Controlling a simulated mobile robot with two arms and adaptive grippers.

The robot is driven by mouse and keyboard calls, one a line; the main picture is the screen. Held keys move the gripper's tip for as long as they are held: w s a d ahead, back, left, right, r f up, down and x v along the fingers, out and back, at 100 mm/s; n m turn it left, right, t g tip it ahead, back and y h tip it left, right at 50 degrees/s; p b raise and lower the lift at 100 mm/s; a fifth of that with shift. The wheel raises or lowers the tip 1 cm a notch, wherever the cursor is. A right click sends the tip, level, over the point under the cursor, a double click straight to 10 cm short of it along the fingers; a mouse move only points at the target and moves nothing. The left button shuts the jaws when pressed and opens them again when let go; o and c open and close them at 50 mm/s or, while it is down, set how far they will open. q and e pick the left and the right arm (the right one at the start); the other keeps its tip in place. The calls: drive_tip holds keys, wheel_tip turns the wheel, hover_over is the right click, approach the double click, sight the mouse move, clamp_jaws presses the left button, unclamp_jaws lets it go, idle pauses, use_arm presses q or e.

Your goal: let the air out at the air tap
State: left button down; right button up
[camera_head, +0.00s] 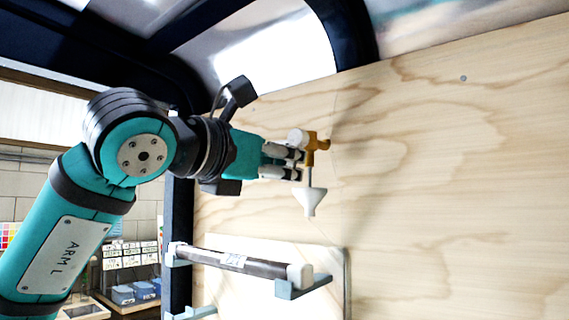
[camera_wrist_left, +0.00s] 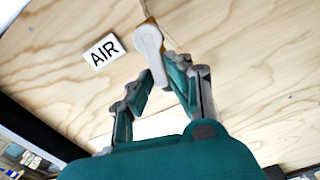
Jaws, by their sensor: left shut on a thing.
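The air tap (camera_head: 318,143) is a brass-coloured fitting on the plywood wall, with a pale lever (camera_head: 297,137) on its left side. In the left wrist view the lever (camera_wrist_left: 149,42) is a light grey, round-headed handle whose lower end lies between my fingers. My left gripper (camera_head: 298,163) is shut on the lever; its fingers also show in the left wrist view (camera_wrist_left: 163,78). A white funnel (camera_head: 310,201) is below the tap on a thin stem. A white label reading AIR (camera_wrist_left: 104,51) is beside the lever. My right gripper is not in view.
A dark frame post (camera_head: 179,215) stands to the left. The plywood wall (camera_head: 460,190) right of the tap is clear.

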use_arm(q)
drive_tip(key=shift+w+a+r+m+p, duration=0.3)
drive_tip(key=shift+a+r+m+p, duration=0.25)
drive_tip(key=shift+m, duration=2)
drive_tip(key=shift+w+a+r+m+p, duration=0.3)
drive_tip(key=shift+r+m, duration=0.45)
drive_tip(key=shift+m, duration=1.75)
drive_tip(key=shift+w+a+r+m+p, duration=0.3)
drive_tip(key=shift+a+r+m+p, duration=0.25)
drive_tip(key=shift+m, duration=2)
drive_tip(key=shift+d+r, duration=0.1)
drive_tip(key=shift+d, duration=0.1)
drive_tip(key=c, duration=1.3)
unclamp_jaws()
drive_tip(key=v, duration=1.2)
drive_tip(key=shift+s, duration=0.1)
